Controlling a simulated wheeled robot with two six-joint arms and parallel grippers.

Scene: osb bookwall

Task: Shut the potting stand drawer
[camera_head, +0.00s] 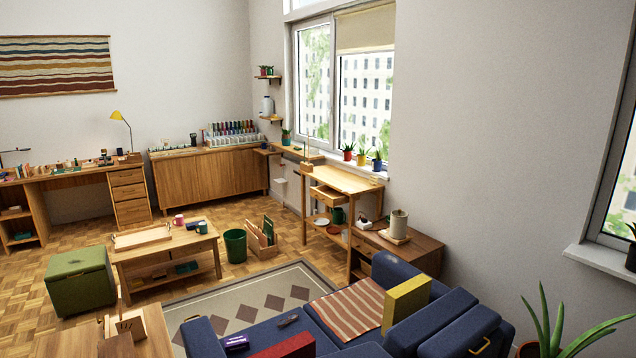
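The potting stand (350,181) is a tall, light wooden table against the wall below the window. Its drawer (327,196) is pulled out toward the left of the stand, and its open top shows. A lower shelf of the stand carries a dark green can (337,215) and small dishes. Neither of my grippers shows in the head view, and nothing is seen touching the drawer.
A blue sofa (330,338) and a patterned rug (252,307) lie between me and the stand. A low table (165,252), green bin (235,245) and wooden crate (262,246) stand left of it. A low cabinet (412,251) adjoins it at right.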

